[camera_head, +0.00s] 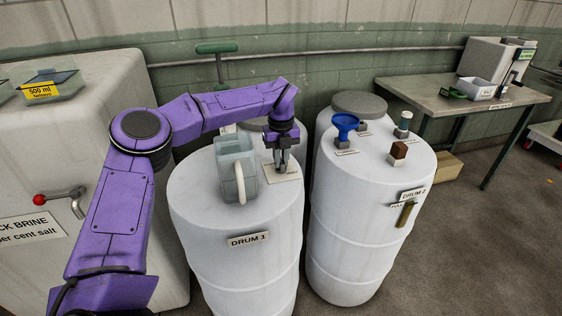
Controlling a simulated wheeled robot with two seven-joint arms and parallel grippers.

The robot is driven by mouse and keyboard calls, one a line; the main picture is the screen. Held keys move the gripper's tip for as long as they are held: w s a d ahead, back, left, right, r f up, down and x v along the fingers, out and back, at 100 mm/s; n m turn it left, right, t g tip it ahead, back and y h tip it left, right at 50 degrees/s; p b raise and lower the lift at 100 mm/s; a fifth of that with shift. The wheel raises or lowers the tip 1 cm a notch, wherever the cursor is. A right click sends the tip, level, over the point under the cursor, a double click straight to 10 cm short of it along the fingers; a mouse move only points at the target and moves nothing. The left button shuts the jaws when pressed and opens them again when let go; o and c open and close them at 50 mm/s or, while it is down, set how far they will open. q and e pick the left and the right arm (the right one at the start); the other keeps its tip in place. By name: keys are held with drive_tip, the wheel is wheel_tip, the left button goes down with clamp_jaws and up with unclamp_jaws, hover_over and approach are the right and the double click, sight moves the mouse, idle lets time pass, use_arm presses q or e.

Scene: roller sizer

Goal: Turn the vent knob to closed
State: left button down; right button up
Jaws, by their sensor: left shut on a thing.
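My left gripper (281,165) reaches down over the top of the white drum labelled DRUM 1 (232,275). Its fingers are shut on the vent knob, at a pale label plate (290,175) on the drum top. The knob is mostly hidden between the fingers, so I cannot tell which way it points. The writing on the plate is too small to read. My right gripper is not in view.
A clear jug (234,160) stands on DRUM 1, close left of my gripper. A bench (440,100) is at back right.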

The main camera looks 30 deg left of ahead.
use_arm(q)
drive_tip(key=shift+f, duration=0.15)
idle(0.3)
drive_tip(key=c, duration=1.2)
unclamp_jaws()
drive_tip(key=shift+c, duration=0.2)
drive_tip(key=shift+o, duration=0.6)
wheel_tip(320, 180, up, 10)
drive_tip(key=shift+r, duration=0.25)
